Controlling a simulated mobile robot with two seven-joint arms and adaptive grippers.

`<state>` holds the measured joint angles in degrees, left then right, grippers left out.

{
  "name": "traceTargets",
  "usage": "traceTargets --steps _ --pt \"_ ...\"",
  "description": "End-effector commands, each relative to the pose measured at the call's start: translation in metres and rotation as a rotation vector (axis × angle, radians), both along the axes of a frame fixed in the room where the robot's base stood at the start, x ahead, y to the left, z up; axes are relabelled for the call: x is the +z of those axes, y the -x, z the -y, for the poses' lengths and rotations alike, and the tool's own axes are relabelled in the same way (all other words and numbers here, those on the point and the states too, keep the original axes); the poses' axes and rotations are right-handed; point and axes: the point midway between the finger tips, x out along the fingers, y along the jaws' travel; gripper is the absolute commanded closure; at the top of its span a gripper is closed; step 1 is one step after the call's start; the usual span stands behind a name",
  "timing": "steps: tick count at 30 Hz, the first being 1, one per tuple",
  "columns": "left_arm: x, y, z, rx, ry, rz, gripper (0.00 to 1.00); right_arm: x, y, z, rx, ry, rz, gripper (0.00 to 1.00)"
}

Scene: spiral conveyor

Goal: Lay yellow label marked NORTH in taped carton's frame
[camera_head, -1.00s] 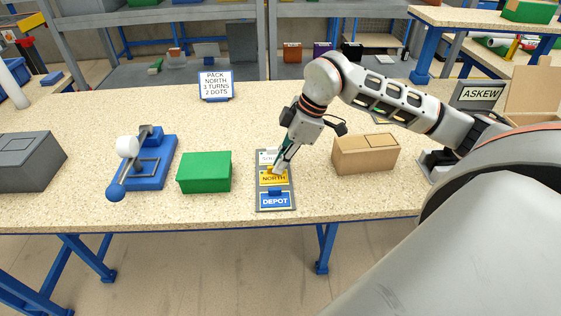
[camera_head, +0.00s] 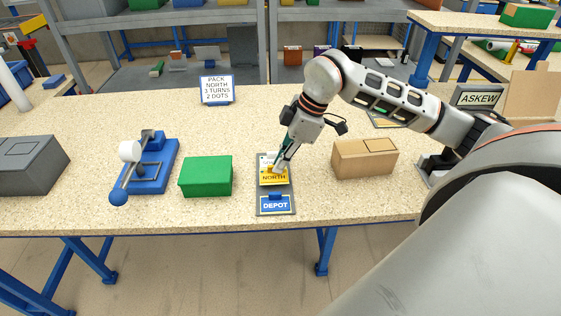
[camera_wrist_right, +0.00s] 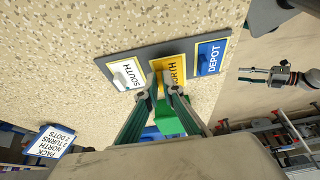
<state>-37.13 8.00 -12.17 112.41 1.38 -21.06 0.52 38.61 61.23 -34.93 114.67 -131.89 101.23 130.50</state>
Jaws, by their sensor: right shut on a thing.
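My right gripper (camera_head: 278,168) is shut on the yellow label marked NORTH (camera_head: 273,180), which seems raised a little off the grey holder (camera_head: 261,199). In the right wrist view the fingers close on the tab of the yellow label (camera_wrist_right: 179,66). The white SOUTH label (camera_wrist_right: 122,74) and blue DEPOT label (camera_head: 275,205) lie on either side. The brown carton (camera_head: 362,163) stands right of the holder, with an outlined frame on top; I cannot make out tape. My left gripper (camera_wrist_right: 241,75) shows at the right of the wrist view, off the table, seemingly open and empty.
A sign (camera_head: 217,88) stands behind. An ASKEW sign (camera_head: 479,97) is at the right. Table between holder and carton is clear.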

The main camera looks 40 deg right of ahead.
Motion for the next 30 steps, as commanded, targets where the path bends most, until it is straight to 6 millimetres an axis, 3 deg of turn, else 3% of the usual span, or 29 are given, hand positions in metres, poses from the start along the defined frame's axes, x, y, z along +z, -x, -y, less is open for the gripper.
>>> traceTargets --steps 8,23,30 --pt "0.002 0.000 0.000 0.000 -0.001 -0.002 0.60 0.004 0.000 0.000 0.000 0.000 0.001 1.00" --pt "0.028 0.000 0.000 0.000 0.000 0.000 0.60 0.039 0.000 0.000 0.001 0.000 0.002 1.00" --pt "0.030 -0.001 0.000 0.000 0.001 0.003 0.60 0.040 0.000 0.000 0.000 0.000 0.000 1.00"
